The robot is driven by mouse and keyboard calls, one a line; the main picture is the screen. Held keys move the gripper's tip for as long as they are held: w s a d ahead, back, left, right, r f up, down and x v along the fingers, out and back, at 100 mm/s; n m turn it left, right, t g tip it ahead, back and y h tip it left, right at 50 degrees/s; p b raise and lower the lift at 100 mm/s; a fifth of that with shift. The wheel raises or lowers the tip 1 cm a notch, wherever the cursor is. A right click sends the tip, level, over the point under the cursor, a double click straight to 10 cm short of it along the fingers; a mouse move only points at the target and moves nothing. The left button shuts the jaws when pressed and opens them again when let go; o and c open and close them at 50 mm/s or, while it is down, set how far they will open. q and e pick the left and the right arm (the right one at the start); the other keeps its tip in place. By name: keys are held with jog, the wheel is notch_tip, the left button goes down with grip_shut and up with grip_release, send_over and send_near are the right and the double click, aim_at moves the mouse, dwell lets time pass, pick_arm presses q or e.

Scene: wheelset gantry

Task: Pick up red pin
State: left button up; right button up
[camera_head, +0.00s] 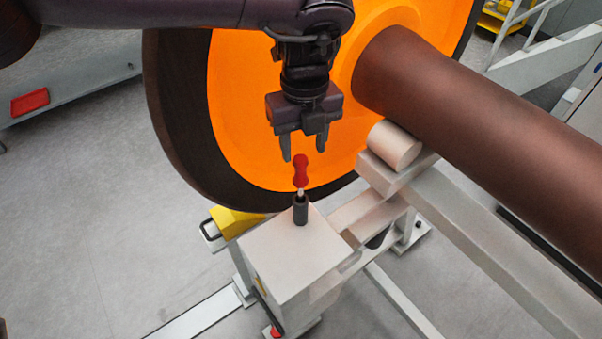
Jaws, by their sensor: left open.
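The red pin (300,171) stands upright, its lower end in a dark holder (300,210) on top of a pale box-shaped block (292,255). My left gripper (304,155) points down just above the pin. Its two fingers are apart, and the pin's red top sits just below and between the fingertips in the picture. Whether the fingertips touch the pin cannot be told. My right gripper is not in view.
A large wheel with an orange face (245,125) stands close behind the gripper, with a thick brown axle (470,130) running right. A pale roller (394,145) and frame beams lie right of the block. A red tray (30,102) sits at far left. Open floor lies left.

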aim_at(300, 160)
pick_arm(q)
jog(key=f, duration=0.2)
jog(key=f+p, duration=0.1)
jog(key=shift+s+a, duration=0.3)
jog(key=shift+s, duration=0.05)
jog(key=shift+w+f+p, duration=0.15)
jog(key=shift+f, duration=0.5)
jog(key=shift+w+f+p, duration=0.15)
jog(key=shift+f, duration=0.45)
jog(key=shift+s+f, duration=0.1)
jog(key=shift+f, duration=0.15)
jog(key=c, duration=1)
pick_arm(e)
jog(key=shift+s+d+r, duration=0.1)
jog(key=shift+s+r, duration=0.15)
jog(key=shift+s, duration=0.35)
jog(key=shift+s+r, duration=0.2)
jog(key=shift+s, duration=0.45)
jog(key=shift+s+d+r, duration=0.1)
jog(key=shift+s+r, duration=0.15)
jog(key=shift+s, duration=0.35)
pick_arm(q)
jog(key=shift+r, duration=0.1)
